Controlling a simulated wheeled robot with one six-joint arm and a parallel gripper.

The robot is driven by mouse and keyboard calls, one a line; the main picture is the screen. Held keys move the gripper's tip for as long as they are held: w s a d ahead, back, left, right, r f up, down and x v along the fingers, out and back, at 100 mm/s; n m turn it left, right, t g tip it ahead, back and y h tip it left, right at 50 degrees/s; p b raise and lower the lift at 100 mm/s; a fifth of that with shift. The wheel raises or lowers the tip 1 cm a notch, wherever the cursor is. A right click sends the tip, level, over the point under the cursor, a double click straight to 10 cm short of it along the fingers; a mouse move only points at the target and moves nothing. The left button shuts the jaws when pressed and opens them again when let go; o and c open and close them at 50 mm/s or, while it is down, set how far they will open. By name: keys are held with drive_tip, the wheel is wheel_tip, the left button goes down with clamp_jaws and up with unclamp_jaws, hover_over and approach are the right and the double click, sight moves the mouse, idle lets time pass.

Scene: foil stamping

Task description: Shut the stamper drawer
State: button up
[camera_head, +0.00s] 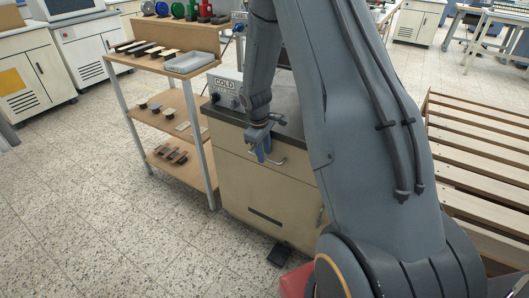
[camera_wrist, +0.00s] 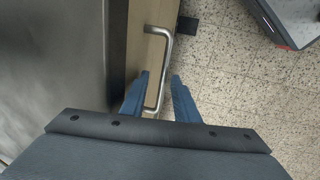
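The stamper cabinet (camera_head: 262,205) is beige with a dark top and stands in the middle of the head view. Its drawer front (camera_head: 236,146) is at the upper part of the cabinet face, and I cannot tell how far out it stands. A metal bar handle (camera_head: 272,161) is on it, and the handle also shows in the wrist view (camera_wrist: 167,60). My gripper (camera_head: 263,152) points down at the handle. In the wrist view my gripper (camera_wrist: 160,85) has its blue fingers apart, with the handle's near end between them. Contact with the handle is unclear.
A wooden shelf cart (camera_head: 211,160) with small tools stands close left of the cabinet. A black pedal (camera_head: 279,255) lies on the floor before the cabinet. A slatted wooden rack (camera_head: 470,150) is at right. The floor at left front is clear.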

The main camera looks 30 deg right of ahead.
wheel_tip(320, 180, up, 8)
drive_tip(key=a, duration=0.1)
drive_tip(key=shift+s+f, duration=0.15)
drive_tip(key=shift+s, duration=0.25)
drive_tip(key=s+a+r+m+p, duration=0.1)
drive_tip(key=s+a+r, duration=0.3)
drive_tip(key=s, duration=0.5)
drive_tip(key=s+a+r+m+y+p, duration=0.1)
drive_tip(key=s+a+r+m+p, duration=0.1)
drive_tip(key=s, duration=0.7)
drive_tip(key=s+a+r+m+g+p, duration=0.1)
drive_tip(key=s+a+r+m+p, duration=0.1)
drive_tip(key=s+a+r, duration=0.4)
drive_tip(key=s+r+m, duration=0.1)
drive_tip(key=s+r, duration=0.1)
drive_tip(key=s, duration=0.2)
drive_tip(key=shift+a+r+m+y, duration=0.15)
drive_tip(key=shift+a+m+y, duration=0.2)
drive_tip(key=shift+m+y, duration=0.05)
